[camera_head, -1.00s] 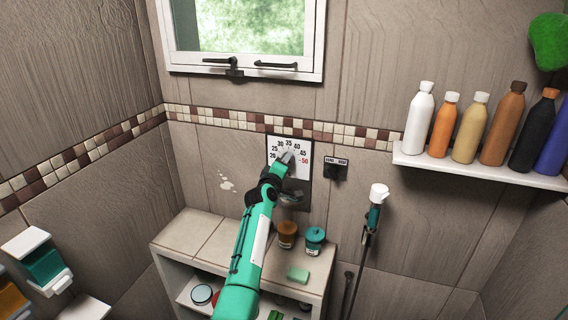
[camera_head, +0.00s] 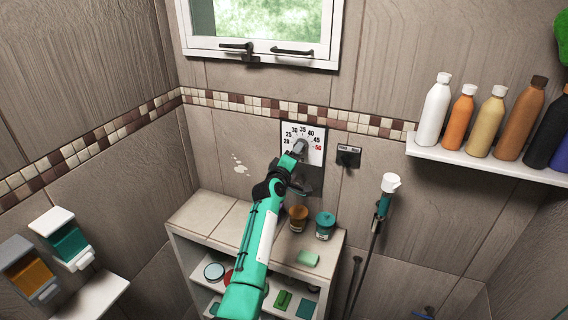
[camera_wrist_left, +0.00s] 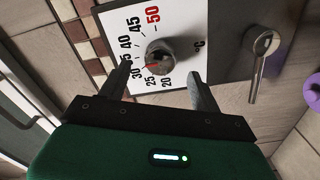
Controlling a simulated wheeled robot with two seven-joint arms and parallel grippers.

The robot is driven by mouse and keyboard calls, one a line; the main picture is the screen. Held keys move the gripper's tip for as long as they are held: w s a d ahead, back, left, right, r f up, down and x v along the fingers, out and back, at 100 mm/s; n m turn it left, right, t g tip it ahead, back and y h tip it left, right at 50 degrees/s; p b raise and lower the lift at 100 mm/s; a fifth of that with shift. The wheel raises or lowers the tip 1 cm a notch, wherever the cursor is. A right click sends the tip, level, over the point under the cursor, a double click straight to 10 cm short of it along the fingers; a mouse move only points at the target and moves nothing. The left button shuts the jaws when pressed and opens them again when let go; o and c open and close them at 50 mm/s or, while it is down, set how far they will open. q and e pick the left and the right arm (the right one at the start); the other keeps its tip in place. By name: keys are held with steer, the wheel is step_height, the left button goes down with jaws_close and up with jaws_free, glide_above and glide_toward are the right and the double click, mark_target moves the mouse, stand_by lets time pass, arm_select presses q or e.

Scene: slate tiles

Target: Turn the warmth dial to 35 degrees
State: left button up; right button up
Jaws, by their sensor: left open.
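The warmth dial is a round dark knob (camera_wrist_left: 160,57) on a white scale plate (camera_head: 313,139) marked 20 to 50, with the 50 in red. In the left wrist view its red pointer mark appears to point between 25 and 30. My left gripper (camera_wrist_left: 159,70) is open, with one finger on each side of the knob and visible gaps between fingers and knob. In the head view my left gripper (camera_head: 298,150) is in front of the plate and partly hides the knob. My right gripper is not in view.
A dark panel with a metal lever (camera_wrist_left: 260,60) adjoins the plate. A small black switch (camera_head: 348,156) is to its right. Jars (camera_head: 325,225) and soap (camera_head: 307,258) stand on the ledge below. A hand shower (camera_head: 386,195) hangs right; a bottle shelf (camera_head: 490,165) is further right.

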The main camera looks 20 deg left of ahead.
arm_select(q)
steer(key=s+p, duration=0.4)
steer(key=s, duration=0.6)
steer(key=shift+a, duration=0.1)
